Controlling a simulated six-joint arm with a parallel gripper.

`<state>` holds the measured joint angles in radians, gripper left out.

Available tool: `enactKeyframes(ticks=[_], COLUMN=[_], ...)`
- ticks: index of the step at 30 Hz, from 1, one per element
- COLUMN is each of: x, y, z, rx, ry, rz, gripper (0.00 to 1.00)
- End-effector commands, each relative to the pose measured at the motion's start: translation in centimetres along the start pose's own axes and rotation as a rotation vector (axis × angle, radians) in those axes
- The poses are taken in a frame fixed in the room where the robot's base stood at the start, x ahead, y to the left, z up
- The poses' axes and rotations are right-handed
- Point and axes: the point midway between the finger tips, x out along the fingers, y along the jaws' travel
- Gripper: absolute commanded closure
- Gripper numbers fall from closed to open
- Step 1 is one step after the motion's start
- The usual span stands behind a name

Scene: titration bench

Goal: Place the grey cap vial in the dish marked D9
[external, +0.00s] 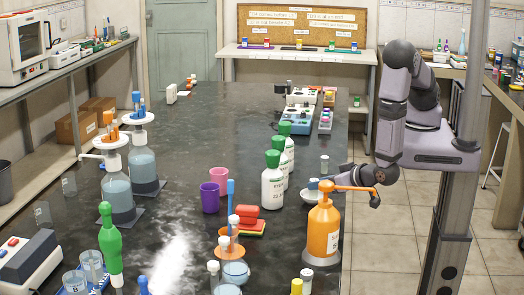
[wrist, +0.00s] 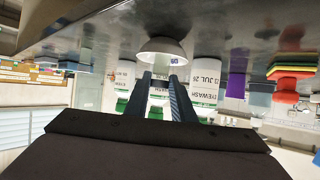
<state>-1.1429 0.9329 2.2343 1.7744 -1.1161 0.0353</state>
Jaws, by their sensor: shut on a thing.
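A small vial with a pale greyish cap (external: 324,158) stands upright at a white dish (external: 312,190). My gripper (external: 333,184) reaches in from the right, partly hidden behind an orange pump bottle. In the wrist view, which is upside down, my gripper (wrist: 161,82) is shut on the vial, little of which shows between the fingers. The white dish (wrist: 162,46) lies right at the fingertips. I cannot tell whether the vial touches the dish floor. Other pale-capped vials (external: 234,221) stand near the front.
The orange pump bottle (external: 322,235) stands close in front of my gripper. White eyewash bottles with green caps (external: 272,185) stand left of the dish. Purple and pink cups (external: 210,197) and a red and yellow stack (external: 247,222) are farther left. The table's right edge is near.

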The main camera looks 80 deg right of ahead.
Motion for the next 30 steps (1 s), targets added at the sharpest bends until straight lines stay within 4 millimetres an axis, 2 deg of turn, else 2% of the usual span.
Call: enactKeyframes(ticks=[4, 17, 18, 20, 30], x=[0.39, 0.59, 0.55, 0.54, 0.45], y=[0.05, 0.03, 0.01, 0.02, 0.02], z=[0.78, 1.20, 1.13, 1.11, 0.93], rx=[-0.002, 0.000, 0.000, 0.000, 0.000], ry=[0.001, 0.000, 0.000, 0.000, 0.000], rz=[0.000, -0.001, -0.001, -0.001, -0.001], gripper=[0.99, 0.99, 0.70, 0.59, 0.59])
